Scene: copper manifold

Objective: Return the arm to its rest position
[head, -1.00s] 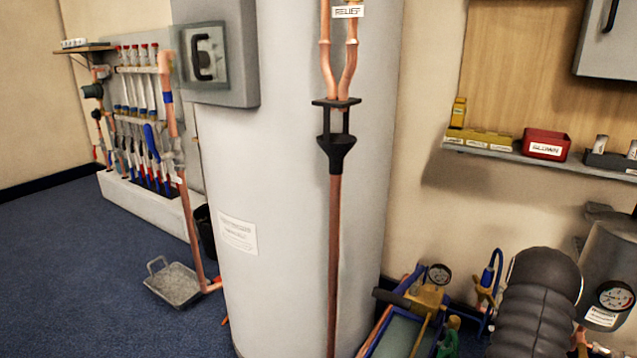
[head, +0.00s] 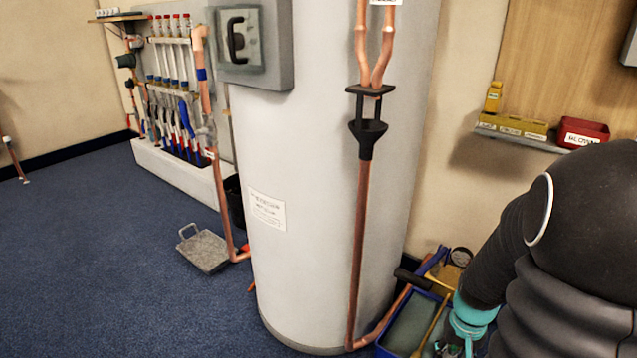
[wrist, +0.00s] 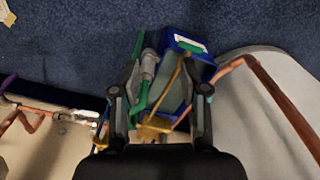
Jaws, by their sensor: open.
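My gripper (wrist: 161,95) is open in the wrist view. Its two dark fingers stand apart with nothing held between them. Below them, apart by a distance I cannot tell, is a blue-edged tray (wrist: 190,42) with green-handled and brass tools. In the head view my dark, ribbed arm fills the lower right, bent, with a teal band near its lower end. The gripper fingers are not visible there.
The tall white cylinder (head: 310,190) with a copper relief pipe (head: 361,230) and black tundish (head: 367,130) stands beside my arm. The blue tray (head: 388,350) sits at its foot. A shelf (head: 520,140) holds yellow and red bins. Blue carpet (head: 110,270) at left is mostly clear.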

